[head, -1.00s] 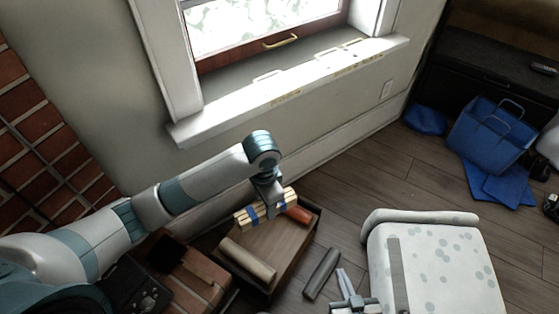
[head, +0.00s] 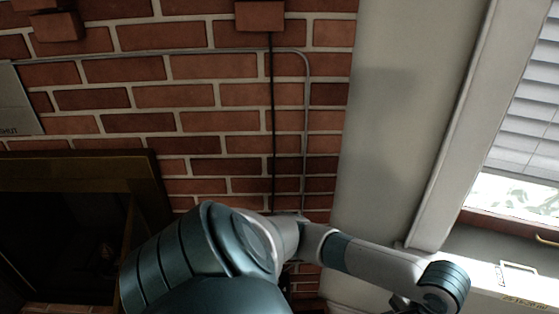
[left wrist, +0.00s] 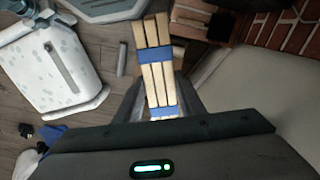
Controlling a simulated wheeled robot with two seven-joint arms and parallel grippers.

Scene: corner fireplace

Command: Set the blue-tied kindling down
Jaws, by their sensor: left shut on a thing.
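The blue-tied kindling (left wrist: 164,75) is a bundle of pale sticks with two blue bands. In the head view the left forearm reaches to the lower right, and the gripper is cut off by the bottom edge, so the kindling does not show there. I cannot make out my right gripper.
The head view shows a brick wall (head: 215,95), a dark fireplace opening (head: 60,225) and a window sill (head: 510,275). In the left wrist view a spotted white piece of furniture (left wrist: 60,65) stands on the wood floor at left, with a short dark cylinder (left wrist: 122,54) beside it.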

